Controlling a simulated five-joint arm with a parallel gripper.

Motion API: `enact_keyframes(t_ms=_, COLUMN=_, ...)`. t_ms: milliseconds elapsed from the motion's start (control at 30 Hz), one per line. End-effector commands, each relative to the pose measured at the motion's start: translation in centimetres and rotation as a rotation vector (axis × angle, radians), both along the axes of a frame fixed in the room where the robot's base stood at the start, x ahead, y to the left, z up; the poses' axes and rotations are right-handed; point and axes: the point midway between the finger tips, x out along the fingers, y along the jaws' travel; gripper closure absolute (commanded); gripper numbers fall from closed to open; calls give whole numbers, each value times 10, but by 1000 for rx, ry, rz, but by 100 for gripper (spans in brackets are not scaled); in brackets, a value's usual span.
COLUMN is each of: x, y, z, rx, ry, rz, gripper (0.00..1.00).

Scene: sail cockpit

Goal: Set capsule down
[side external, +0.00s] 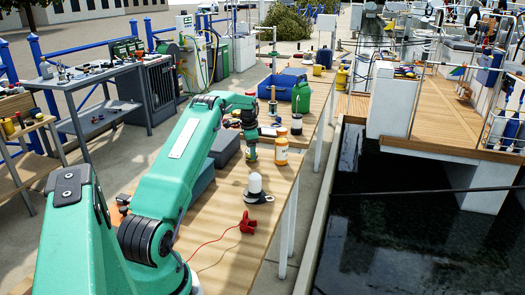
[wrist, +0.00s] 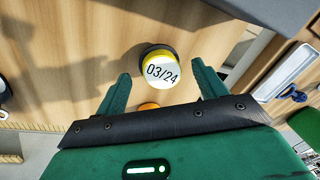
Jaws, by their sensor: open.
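The capsule (wrist: 160,72) is a short round piece with a white top marked 03/24, a yellow band and a dark rim. In the wrist view it is seen from above against the wooden bench top, between my fingertips. My gripper (wrist: 161,80) is open, with a finger on each side and gaps between them and the capsule. In the side view my gripper (side external: 251,153) points down low over the bench. The capsule cannot be made out there.
An orange bottle with a white cap (side external: 281,152) stands just right of my gripper. A white domed item (side external: 255,184) and a red clip with a cord (side external: 247,223) lie nearer. Behind are a blue crate (side external: 275,87) and a green can (side external: 301,96). The bench's right edge drops towards water.

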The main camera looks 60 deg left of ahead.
Motion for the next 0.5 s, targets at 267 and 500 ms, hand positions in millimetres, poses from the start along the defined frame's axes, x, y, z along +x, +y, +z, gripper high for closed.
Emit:
enact_keyframes(t_ms=267, x=-5, y=-5, z=46, rx=2, ry=-1, rz=0, gripper=29)
enact_keyframes(t_ms=500, x=-9, y=-10, z=78, rx=0, ry=0, rz=0, gripper=29)
